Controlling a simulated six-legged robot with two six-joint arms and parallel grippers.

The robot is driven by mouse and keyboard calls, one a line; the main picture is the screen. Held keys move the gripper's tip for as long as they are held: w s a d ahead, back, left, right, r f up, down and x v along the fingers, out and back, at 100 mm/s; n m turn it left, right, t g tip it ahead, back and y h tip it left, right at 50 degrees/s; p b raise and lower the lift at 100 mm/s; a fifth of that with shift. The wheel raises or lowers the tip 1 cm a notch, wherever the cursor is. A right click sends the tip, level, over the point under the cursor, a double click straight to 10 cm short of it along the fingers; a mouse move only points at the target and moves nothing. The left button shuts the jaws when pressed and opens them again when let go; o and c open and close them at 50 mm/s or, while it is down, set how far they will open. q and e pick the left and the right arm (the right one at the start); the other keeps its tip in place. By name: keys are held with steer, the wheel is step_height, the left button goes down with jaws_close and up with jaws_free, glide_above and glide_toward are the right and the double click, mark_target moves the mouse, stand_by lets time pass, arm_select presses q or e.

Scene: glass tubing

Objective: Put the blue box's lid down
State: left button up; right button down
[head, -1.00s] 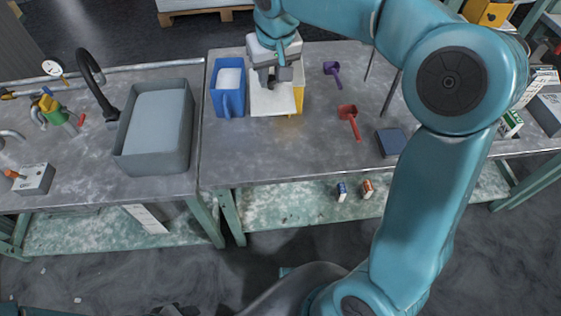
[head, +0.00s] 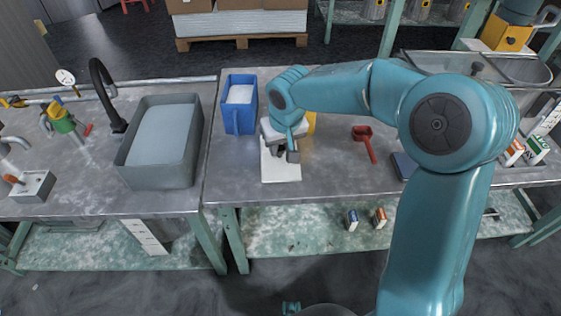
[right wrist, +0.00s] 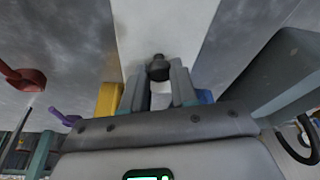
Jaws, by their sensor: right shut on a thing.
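The blue box (head: 239,118) stands open on the bench, with white material inside. A flat white lid (head: 280,172) is in front of it and to its right. My right gripper (head: 289,152) is over the lid. In the right wrist view, my gripper (right wrist: 158,88) is shut at the lid's dark round knob (right wrist: 158,68), and the white lid (right wrist: 160,25) stretches out beyond it. I cannot tell whether the lid touches the bench or hangs just above it. My left gripper is not in view.
A yellow box (head: 311,122) is partly hidden behind my right arm. A red scoop (head: 364,136) lies to the right, and a grey basin (head: 195,140) stands to the left. The bench's front edge is close to the lid. Bare bench lies between lid and scoop.

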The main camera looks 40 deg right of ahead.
mark_target(282, 155)
step_height(282, 155, down, 5)
steer(key=shift+f+b, duration=0.2)
steer(key=shift+b, duration=0.4)
steer(key=shift+r, duration=0.1)
steer(key=shift+f, duration=0.2)
steer(key=c, duration=0.9)
jaws_free()
steer(key=shift+r, duration=0.15)
